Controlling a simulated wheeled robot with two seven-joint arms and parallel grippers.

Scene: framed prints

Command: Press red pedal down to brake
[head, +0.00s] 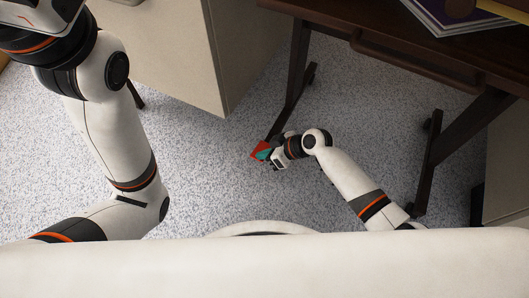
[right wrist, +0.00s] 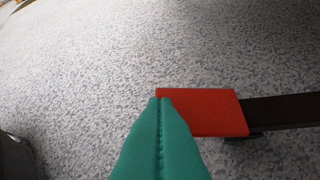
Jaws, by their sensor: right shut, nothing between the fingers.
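The red pedal (head: 259,148) sits low by the floor at the foot of the dark desk leg. In the right wrist view the red pedal (right wrist: 208,111) is a flat red block on a dark bar. My right gripper (head: 264,154) is at the pedal. In the right wrist view its green fingers (right wrist: 160,100) are shut together with nothing between them, and their tips overlap the pedal's left edge. I cannot tell whether they touch it. My left arm comes in at the left; its gripper's fingers are out of view.
A dark wooden desk (head: 400,45) stands at the upper right, with books (head: 450,14) on top. Its legs and castors (head: 427,165) flank my right arm. A beige cabinet (head: 190,50) stands at the upper left. The speckled floor (head: 210,170) left of the pedal is clear.

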